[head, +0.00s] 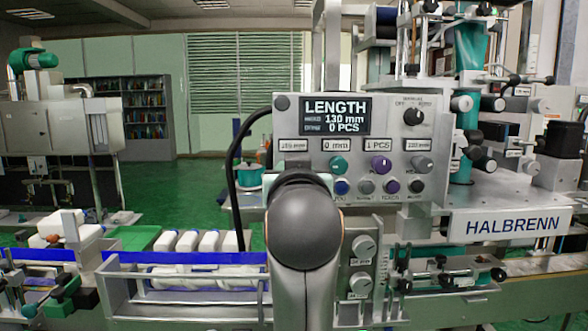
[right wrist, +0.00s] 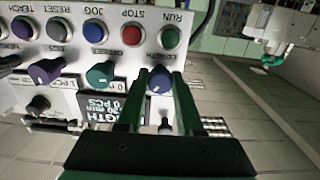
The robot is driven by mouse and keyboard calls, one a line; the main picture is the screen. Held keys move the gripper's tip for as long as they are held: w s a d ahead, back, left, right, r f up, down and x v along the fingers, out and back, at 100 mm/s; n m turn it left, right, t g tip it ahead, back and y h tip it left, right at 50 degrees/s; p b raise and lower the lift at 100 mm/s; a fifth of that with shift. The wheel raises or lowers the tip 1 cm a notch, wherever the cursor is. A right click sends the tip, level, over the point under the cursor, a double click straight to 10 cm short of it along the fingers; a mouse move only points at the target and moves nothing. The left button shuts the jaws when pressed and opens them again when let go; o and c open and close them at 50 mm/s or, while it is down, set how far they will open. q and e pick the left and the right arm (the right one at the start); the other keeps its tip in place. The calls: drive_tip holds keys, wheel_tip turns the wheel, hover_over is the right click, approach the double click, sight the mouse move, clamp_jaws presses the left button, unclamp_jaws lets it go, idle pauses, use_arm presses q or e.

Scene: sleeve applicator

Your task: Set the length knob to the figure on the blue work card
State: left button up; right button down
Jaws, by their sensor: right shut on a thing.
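The length knob (right wrist: 160,80) is a small blue-violet knob on the grey control panel (head: 390,115), beside the printed word LENGTH in the right wrist view. My right gripper (right wrist: 160,74) has its two green fingers on either side of this knob and is shut on it. In the head view my right arm hides the knob and the gripper. The panel's display (head: 337,115) reads LENGTH, 130 mm and 0 PCS; it also shows upside down in the right wrist view (right wrist: 108,112). I see no blue work card. My left gripper is not in view.
A teal knob (head: 337,164) and a purple knob (head: 381,165) sit beside the gripped knob, with a row of buttons close by. A black cable (head: 232,180) curves left of the panel. A conveyor with white bottles (head: 209,241) runs at the left.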

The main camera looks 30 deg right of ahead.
drive_tip(key=c, duration=0.5)
unclamp_jaws()
drive_tip(key=shift+c, duration=0.2)
drive_tip(key=v, duration=1.2)
drive_tip(key=shift+s, duration=0.35)
drive_tip(key=shift+a, duration=0.1)
